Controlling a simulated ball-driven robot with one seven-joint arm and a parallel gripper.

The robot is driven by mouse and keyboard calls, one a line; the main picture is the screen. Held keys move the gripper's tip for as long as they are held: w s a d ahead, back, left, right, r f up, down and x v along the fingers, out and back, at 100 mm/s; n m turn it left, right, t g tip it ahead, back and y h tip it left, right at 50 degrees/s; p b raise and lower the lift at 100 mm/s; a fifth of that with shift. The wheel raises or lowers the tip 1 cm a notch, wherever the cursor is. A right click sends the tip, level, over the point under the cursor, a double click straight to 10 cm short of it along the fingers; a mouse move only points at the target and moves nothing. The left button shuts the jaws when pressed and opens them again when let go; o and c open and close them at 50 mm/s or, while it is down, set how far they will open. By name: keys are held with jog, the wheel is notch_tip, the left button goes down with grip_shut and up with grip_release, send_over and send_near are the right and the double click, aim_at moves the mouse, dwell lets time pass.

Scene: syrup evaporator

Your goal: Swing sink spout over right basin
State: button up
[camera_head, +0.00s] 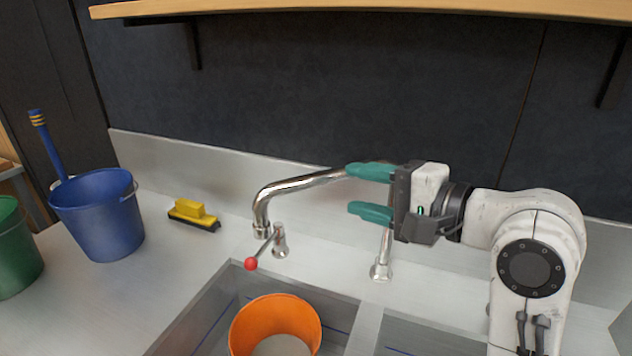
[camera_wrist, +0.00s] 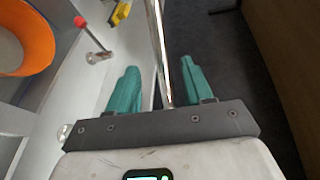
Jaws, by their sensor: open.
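The chrome sink spout (camera_head: 300,184) runs from a post with a round base (camera_head: 381,272), whose top is hidden behind my gripper, to a downturned end at the left. That end appears near the back edge of the left basin (camera_head: 222,312). The right basin (camera_head: 420,340) is partly hidden by my arm. My gripper (camera_head: 370,192) is open at the spout's right part. In the wrist view the spout tube (camera_wrist: 158,45) passes between the two teal fingers of my gripper (camera_wrist: 158,90), with gaps showing at both sides. I cannot tell if either finger touches it.
A lever with a red knob (camera_head: 251,264) stands below the spout. An orange bucket (camera_head: 275,318) sits in the left basin. A yellow brush (camera_head: 194,214), blue bucket (camera_head: 100,222) and green bucket (camera_head: 15,250) are at the left. A wooden shelf (camera_head: 350,8) hangs above.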

aim_at(322, 182)
jog(key=x, duration=0.9)
jog(key=shift+a+p, duration=0.25)
jog(key=shift+p, duration=0.15)
jog(key=shift+c, duration=0.5)
jog(key=shift+f, duration=0.1)
grip_shut()
